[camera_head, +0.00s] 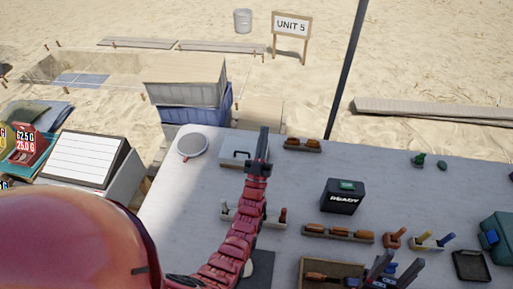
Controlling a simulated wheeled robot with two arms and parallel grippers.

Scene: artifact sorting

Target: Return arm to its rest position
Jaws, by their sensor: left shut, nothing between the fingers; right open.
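My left arm is red and reaches up over the table (310,180) from the bottom left. Its dark gripper (264,135) is shut and empty, with the fingers pointing toward the table's far edge. It overlaps the right side of a pale case with a dark handle (236,157) in the picture; I cannot tell whether they touch. My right gripper (395,267) shows at the bottom right, open, its two dark fingers apart near a wooden tray (349,267). The rest of the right arm is out of view.
A black "READY" box (342,198) stands mid-table. A round white dish (192,145) sits at the far left corner. Holders with orange pieces (338,234), a dark square tray (470,265) and a teal case (496,238) are at right.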

